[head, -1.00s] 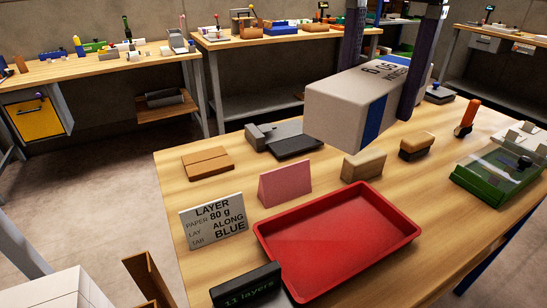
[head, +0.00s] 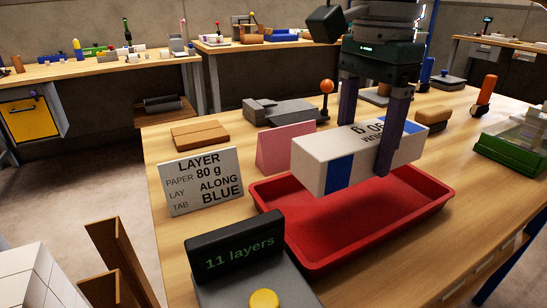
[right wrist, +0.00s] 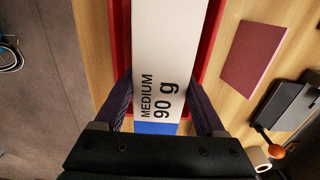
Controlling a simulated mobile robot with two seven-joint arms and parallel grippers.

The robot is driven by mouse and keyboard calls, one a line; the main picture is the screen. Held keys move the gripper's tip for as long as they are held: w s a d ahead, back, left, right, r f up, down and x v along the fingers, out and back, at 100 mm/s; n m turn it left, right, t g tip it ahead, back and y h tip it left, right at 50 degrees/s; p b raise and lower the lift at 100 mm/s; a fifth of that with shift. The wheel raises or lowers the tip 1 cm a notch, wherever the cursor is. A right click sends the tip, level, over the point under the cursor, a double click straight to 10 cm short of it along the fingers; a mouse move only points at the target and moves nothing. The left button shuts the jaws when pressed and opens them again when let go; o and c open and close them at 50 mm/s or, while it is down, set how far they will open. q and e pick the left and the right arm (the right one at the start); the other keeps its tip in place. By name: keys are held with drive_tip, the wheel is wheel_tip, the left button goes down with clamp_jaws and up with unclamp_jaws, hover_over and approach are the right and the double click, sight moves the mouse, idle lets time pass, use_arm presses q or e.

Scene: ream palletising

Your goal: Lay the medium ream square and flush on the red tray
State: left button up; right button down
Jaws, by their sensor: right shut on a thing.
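The medium ream (head: 310,165) is a white block with a blue band near each end; "MEDIUM 90 g" reads on its top in the right wrist view (right wrist: 165,50). My right gripper (head: 368,145) is shut on it, one finger on each long side, also in the right wrist view (right wrist: 160,108). The ream is over the red tray (head: 330,240), apparently a little above its floor and roughly along its length. The tray's rim (right wrist: 215,45) shows on both sides in the right wrist view. The tray's far part is hidden by the ream. My left gripper is not in view.
A card (head: 205,180) reading "LAYER, PAPER 80 g, LAY ALONG, TAB BLUE" stands left of the tray. A pink block (head: 275,148) stands close behind it. A display (head: 237,250) reading "11 layers" is in front. A green clear-lidded box (head: 515,145) is at right.

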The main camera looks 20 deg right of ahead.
sight(365, 132)
wheel_tip(365, 132, down, 7)
drive_tip(key=shift+r+b, duration=0.1)
drive_tip(key=shift+b, duration=0.5)
unclamp_jaws()
wheel_tip(365, 132, up, 12)
drive_tip(key=shift+r+p, duration=0.1)
drive_tip(key=shift+p, duration=1.05)
